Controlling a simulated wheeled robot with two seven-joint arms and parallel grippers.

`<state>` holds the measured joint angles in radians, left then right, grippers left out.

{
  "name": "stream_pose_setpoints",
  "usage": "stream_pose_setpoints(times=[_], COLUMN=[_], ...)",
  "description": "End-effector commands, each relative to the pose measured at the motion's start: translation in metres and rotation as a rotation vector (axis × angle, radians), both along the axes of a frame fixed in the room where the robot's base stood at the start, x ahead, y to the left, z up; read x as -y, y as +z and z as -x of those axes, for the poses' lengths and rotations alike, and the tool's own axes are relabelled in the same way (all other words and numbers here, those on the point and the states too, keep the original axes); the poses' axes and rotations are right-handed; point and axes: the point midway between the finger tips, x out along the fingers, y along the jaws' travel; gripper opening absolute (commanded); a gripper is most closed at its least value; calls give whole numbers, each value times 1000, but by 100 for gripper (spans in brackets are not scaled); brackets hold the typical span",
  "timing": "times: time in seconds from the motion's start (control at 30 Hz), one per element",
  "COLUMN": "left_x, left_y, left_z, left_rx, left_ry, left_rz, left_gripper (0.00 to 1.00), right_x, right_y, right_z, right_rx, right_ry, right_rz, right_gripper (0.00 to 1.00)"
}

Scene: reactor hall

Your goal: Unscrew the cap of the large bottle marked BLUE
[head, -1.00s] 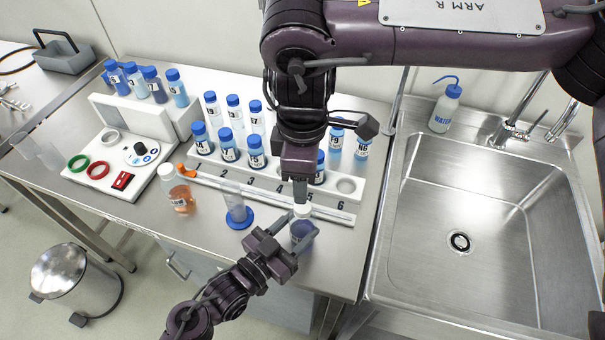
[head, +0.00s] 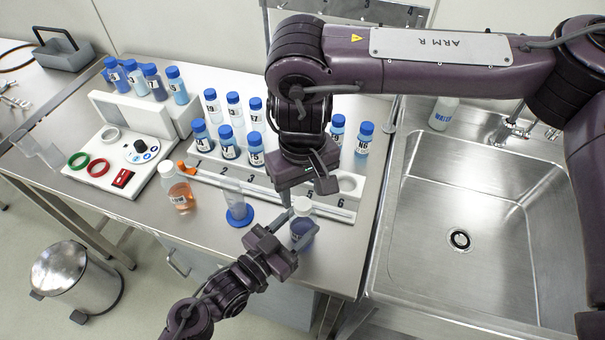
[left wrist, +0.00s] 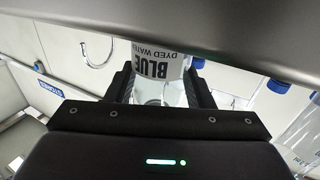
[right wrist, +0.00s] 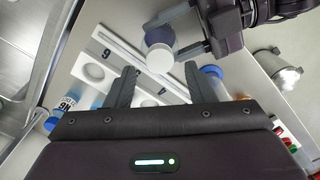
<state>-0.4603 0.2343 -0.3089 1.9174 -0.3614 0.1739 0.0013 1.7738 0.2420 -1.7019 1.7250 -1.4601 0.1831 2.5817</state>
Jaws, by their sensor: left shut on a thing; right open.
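The large bottle (head: 302,231) holds blue liquid and has a white cap (head: 302,205) on top. It is upright at the front of the bench. My left gripper (head: 301,236) is shut around its body. In the left wrist view the bottle's label (left wrist: 158,66) reads BLUE, upside down, between the fingers. My right gripper (head: 303,194) is open just above and behind the cap. In the right wrist view the white cap (right wrist: 160,58) lies just beyond the spread fingertips (right wrist: 158,76), with nothing gripped between them.
A numbered rack (head: 270,186) with blue-capped bottles stands behind. A cylinder on a blue base (head: 239,217) and an orange-liquid bottle (head: 181,197) stand to the left. A white device (head: 112,176) is farther left. A sink (head: 455,280) is at the right.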

Motion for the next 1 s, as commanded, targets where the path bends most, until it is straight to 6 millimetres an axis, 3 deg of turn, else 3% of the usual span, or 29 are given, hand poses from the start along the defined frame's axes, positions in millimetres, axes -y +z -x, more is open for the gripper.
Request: stream_pose_setpoints(times=[0.23,0.57,0.93,1.0], left_x=[0,0,0,0], left_y=[0,0,0,0], left_z=[0,0,0,0], left_rx=[0,0,0,0], left_ry=[0,0,0,0], left_rz=[0,0,0,0], left_gripper=[0,0,0,0], right_x=[0,0,0,0], right_y=[-28,-32,-32,-32], right_z=[0,0,0,0], right_rx=[-1,1,1,1], right_ry=[1,2,2,6], right_rz=[0,0,0,0], right_gripper=[49,49,3,3])
